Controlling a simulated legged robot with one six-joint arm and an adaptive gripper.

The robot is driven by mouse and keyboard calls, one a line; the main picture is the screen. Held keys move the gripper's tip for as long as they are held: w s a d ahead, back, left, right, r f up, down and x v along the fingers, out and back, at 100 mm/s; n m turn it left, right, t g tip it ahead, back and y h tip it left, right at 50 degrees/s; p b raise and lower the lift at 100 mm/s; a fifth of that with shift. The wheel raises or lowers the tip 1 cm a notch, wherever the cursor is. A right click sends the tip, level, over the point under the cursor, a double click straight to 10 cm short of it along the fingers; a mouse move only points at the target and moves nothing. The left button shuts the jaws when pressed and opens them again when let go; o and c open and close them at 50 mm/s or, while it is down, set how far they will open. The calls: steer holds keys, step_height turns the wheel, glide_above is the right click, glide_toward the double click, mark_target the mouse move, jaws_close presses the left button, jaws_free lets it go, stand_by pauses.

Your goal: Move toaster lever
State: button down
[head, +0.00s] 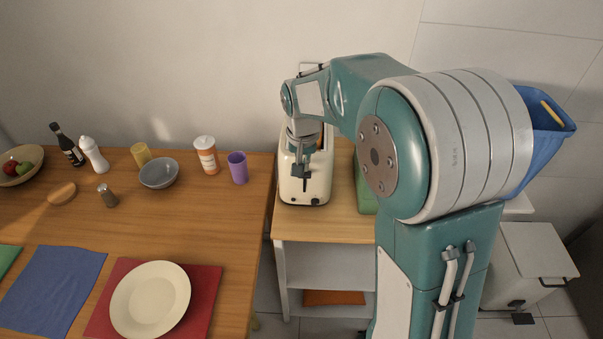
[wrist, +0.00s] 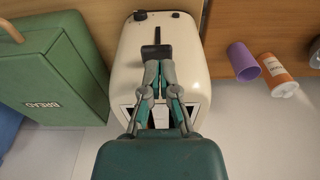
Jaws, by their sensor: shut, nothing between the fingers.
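A cream toaster (head: 305,185) stands on a small wooden-topped side table, and it fills the middle of the wrist view (wrist: 188,40). The toaster's slots are partly hidden by my gripper and arm.
A green bread box (wrist: 60,65) stands close beside the toaster. The dining table (head: 200,220) to the left holds a purple cup (head: 238,167), an orange-and-white bottle (head: 206,155), a grey bowl (head: 158,173) and a white plate (head: 150,300). A wall stands behind.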

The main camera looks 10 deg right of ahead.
steer(key=shift+d+f, duration=0.55)
steer(key=shift+f, duration=0.2)
steer(key=shift+w+a+f, duration=0.1)
steer(key=shift+a, duration=0.5)
steer(key=s+f, duration=0.3)
steer(key=f, duration=0.2)
steer(key=shift+a+f, duration=0.2)
step_height(320, 180, up, 12)
steer(key=s, duration=0.1)
steer(key=shift+a, duration=0.2)
steer(key=shift+f, duration=0.1)
stand_by(0.4)
